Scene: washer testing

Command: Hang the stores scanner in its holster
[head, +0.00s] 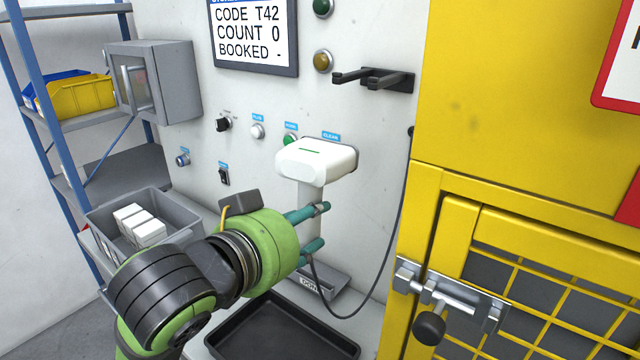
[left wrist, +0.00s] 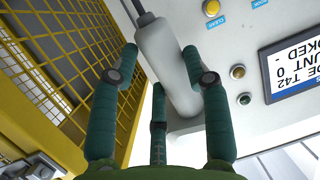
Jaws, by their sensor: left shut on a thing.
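The stores scanner (head: 316,160) is white with a green strip on its head, and it is upright in front of the wall panel. My left gripper (head: 322,226) is shut on its handle, below the head. In the left wrist view the teal fingers (left wrist: 158,68) stand around the pale handle (left wrist: 167,62), with the cord at its end. The holster (head: 375,79), a black two-pronged bracket on the wall, is above and to the right of the scanner, apart from it and empty. My right gripper is not in view.
A dark cord (head: 390,240) loops from below the scanner up the wall. A yellow cage (head: 450,190) with a latch (head: 450,300) stands close on the right. A black tray (head: 270,335) lies below. A grey bin (head: 170,200) with white boxes (head: 138,225) is left.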

